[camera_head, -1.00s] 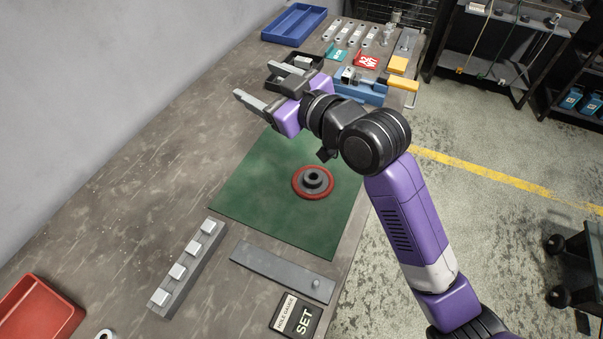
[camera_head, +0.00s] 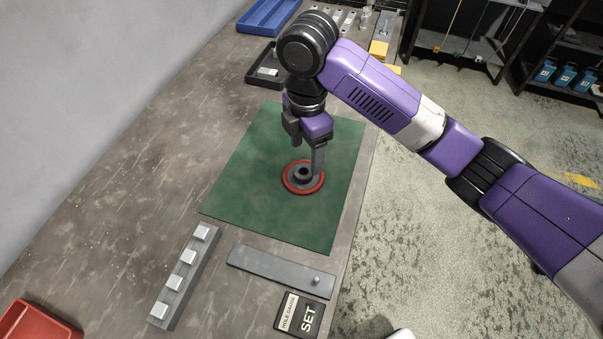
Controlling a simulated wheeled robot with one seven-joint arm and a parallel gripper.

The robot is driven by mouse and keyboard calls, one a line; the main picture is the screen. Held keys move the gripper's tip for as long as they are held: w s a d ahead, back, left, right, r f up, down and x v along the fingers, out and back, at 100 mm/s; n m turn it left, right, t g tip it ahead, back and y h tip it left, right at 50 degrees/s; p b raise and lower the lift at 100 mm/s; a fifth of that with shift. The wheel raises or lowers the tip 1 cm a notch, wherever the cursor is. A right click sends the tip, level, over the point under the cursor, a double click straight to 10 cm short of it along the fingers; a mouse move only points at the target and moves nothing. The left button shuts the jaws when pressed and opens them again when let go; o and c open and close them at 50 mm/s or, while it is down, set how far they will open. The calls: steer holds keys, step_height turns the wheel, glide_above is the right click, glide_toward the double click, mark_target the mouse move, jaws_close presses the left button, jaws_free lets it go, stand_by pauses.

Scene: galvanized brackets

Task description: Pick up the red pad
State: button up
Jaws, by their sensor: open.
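The red pad (camera_head: 301,192) is a round disc lying flat on the green mat (camera_head: 245,200). A dark grey ring-shaped part (camera_head: 292,178) with a raised hub sits on it, so only the pad's red rim shows. My gripper (camera_head: 307,158) points down at the far side of the pad. Its fingers are apart with nothing held. The right finger comes down in front of the pad's far right rim; I cannot tell whether it touches. The left finger ends beyond the far edge of the pad.
A red bin (camera_head: 35,325) is at lower left. Trays and brackets stand at the far end. The mat around the pad is clear.

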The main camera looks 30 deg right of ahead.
mark_target(303, 171)
steer(key=f, duration=0.7)
steer(key=shift+w+a, duration=0.2)
steer(key=shift+a, duration=0.05)
steer(key=shift+r, duration=0.1)
jaws_close()
steer(key=shift+r, duration=0.15)
step_height(303, 171, up, 20)
steer(key=p, duration=0.2)
stand_by(0.4)
